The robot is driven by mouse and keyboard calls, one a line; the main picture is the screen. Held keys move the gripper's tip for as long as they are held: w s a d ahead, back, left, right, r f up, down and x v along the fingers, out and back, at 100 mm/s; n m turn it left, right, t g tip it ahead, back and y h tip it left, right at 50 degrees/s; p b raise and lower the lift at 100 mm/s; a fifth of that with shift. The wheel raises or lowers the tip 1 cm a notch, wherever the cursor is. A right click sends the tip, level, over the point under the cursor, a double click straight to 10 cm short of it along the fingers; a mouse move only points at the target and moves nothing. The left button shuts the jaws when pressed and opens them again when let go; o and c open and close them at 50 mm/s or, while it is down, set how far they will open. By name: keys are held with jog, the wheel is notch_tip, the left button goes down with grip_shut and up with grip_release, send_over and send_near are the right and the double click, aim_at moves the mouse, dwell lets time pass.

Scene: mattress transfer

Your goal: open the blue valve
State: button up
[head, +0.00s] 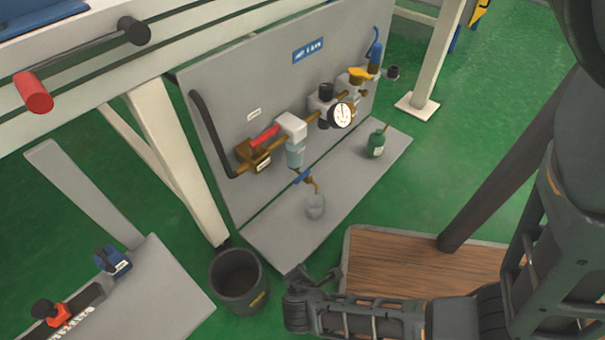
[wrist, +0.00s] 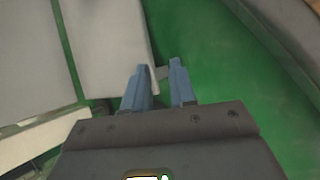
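The blue valve (head: 302,177) is a small blue handle on a brass tap, below the clear filter bowl (head: 295,154) of the pipe assembly on the grey panel. A clear cup (head: 315,206) stands on the grey shelf below the tap. My gripper (head: 320,276) is in front of the shelf's near edge, well apart from the valve. In the wrist view, the two blue-grey fingers of my gripper (wrist: 158,67) are apart with nothing between them. I cannot make out the valve in the wrist view.
A red-handled valve (head: 264,137), a pressure gauge (head: 342,115) and a green bottle (head: 376,143) are near the blue valve. A dark bucket (head: 239,281) stands left of my gripper. A wooden board (head: 400,262) lies on the right. Green floor is open at upper right.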

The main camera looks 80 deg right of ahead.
aim_at(303, 174)
jog(key=w+d+r+g+h, duration=0.1)
jog(key=d, duration=0.2)
jog(key=w+d+r+n+g+h, duration=0.1)
jog(key=w+d+g+h, duration=0.1)
jog(key=d, duration=0.1)
jog(key=w+d+r+g+h, duration=0.1)
jog(key=d, duration=0.2)
jog(key=shift+w+d+r+n+g, duration=0.3)
jog(key=shift+w+r, duration=0.05)
jog(key=shift+w, duration=0.05)
jog(key=w+d+r+g+h, duration=0.1)
jog(key=d+r+g, duration=0.1)
jog(key=r, duration=0.1)
jog(key=w+d+r+g+h, duration=0.1)
jog(key=d+r, duration=0.2)
jog(key=w+d+r+g+h, duration=0.1)
jog(key=d+r+g, duration=0.1)
jog(key=r, duration=0.2)
jog(key=shift+w+d+g+h, duration=0.25)
jog(key=shift+w+g+h, duration=0.05)
jog(key=shift+w+h, duration=0.1)
jog(key=x, duration=0.7)
jog(key=shift+s+d+b, duration=0.1)
jog(key=shift+d+b, duration=0.05)
jog(key=shift+b, duration=0.15)
grip_shut()
